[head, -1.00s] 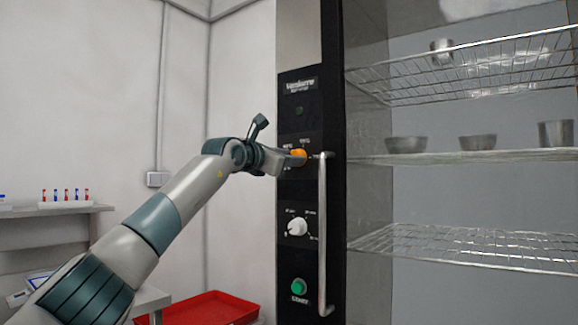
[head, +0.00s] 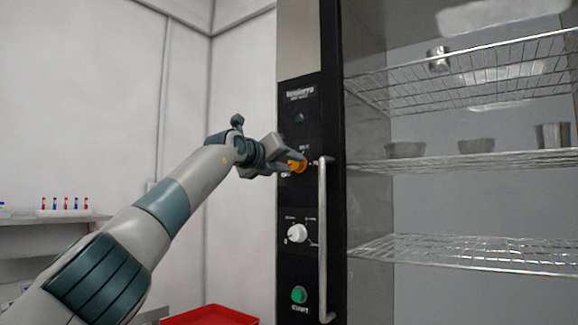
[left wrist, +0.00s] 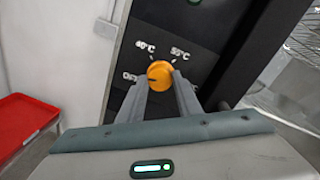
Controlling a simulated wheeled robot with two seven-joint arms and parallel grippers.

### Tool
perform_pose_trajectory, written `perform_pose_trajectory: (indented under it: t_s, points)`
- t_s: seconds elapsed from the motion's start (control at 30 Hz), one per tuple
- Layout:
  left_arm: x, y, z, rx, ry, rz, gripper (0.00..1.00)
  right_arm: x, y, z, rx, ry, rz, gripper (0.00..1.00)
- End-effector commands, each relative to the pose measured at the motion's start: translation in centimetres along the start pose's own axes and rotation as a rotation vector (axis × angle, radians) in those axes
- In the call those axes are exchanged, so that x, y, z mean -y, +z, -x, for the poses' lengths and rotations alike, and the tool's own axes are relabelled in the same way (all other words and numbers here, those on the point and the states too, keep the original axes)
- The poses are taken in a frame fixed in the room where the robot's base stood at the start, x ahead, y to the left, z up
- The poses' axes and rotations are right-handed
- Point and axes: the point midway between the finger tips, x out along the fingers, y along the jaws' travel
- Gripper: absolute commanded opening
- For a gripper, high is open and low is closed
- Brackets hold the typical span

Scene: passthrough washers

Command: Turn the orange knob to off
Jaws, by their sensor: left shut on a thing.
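The orange knob (head: 297,167) is on the black control panel (head: 300,203) of the washer, level with the top of the door handle. My left gripper (head: 287,160) is shut on it, coming from the left. In the left wrist view the orange knob (left wrist: 160,72) sits between the two fingertips of my left gripper (left wrist: 164,84). The labels OFF, 40°C and 55°C stand around it, OFF to its left. A dark mark on the knob's left side faces roughly toward OFF. My right gripper is out of view.
A white knob (head: 297,233) and a green start button (head: 299,295) sit lower on the panel. A vertical door handle (head: 323,240) stands just right of the knobs. Wire shelves with metal cups are at right. A red tray (head: 212,316) lies low at left.

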Motion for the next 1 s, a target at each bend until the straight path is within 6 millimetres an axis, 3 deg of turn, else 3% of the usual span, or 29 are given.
perform_pose_trajectory:
  t_s: [0.4,0.93,0.97,1.0]
  points:
    - [-0.15,-0.31,-0.13,-0.023,0.008,0.242,0.09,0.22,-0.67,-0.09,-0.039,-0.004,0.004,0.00]
    - [-0.12,-0.36,-0.15,-0.027,0.008,0.275,0.09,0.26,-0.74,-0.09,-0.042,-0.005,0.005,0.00]
    - [-0.12,-0.36,-0.15,-0.027,0.008,0.275,0.34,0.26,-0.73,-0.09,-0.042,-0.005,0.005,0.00]
    - [-0.13,-0.37,-0.15,-0.027,0.008,0.275,0.43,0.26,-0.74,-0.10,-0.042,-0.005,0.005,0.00]
